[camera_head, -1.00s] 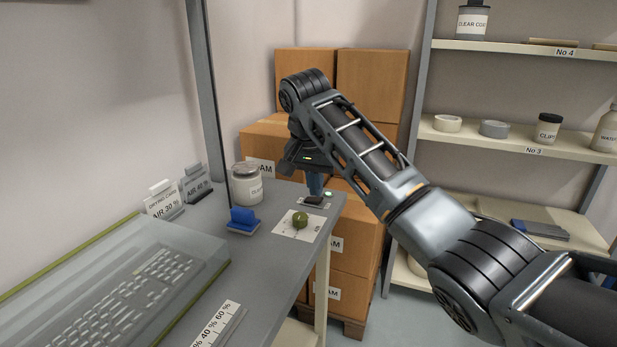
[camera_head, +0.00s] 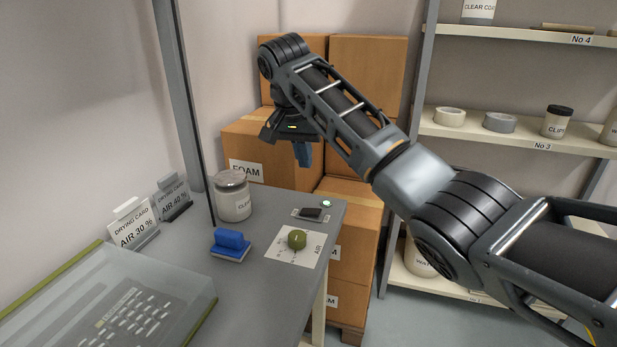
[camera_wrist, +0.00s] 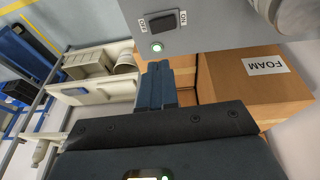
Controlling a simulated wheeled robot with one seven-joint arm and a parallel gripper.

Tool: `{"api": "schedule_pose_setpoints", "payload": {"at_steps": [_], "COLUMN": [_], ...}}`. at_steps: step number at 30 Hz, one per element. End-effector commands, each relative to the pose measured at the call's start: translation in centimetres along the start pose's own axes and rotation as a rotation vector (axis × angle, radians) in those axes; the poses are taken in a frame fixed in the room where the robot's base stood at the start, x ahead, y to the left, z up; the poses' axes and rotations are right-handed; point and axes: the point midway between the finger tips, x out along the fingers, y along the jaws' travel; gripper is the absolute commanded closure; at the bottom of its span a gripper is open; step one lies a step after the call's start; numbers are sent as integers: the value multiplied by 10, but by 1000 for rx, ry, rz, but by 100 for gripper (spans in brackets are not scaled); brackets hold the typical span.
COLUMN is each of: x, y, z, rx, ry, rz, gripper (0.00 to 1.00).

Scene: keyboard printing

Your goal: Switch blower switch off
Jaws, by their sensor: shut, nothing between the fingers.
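The blower switch (camera_head: 311,214) is a dark rocker on a light plate near the far right corner of the grey table. A small green lamp (camera_head: 326,203) beside it is lit. In the wrist view the rocker (camera_wrist: 161,22) lies at the top, with small labels at both ends, and the lamp (camera_wrist: 157,46) glows pale green below it. My gripper (camera_head: 303,160) is shut and empty, in the air above and beyond the switch, apart from it. Its blue fingers (camera_wrist: 155,85) are together in the wrist view. I cannot tell the rocker's tilt.
A blue-handled block (camera_head: 231,241) and a lidded jar (camera_head: 232,196) stand to the left. Foam boxes (camera_head: 242,148) are stacked behind the table. A shelf unit (camera_head: 500,127) stands at the right.

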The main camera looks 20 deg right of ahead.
Motion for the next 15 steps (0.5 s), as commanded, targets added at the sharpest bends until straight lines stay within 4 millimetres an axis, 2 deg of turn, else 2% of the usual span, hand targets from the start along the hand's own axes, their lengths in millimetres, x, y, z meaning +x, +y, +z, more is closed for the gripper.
{"api": "schedule_pose_setpoints", "payload": {"at_steps": [15], "x": [95], "y": [1], "z": [0], "rx": [1], "ry": [-1], "rz": [4], "gripper": [100]}}
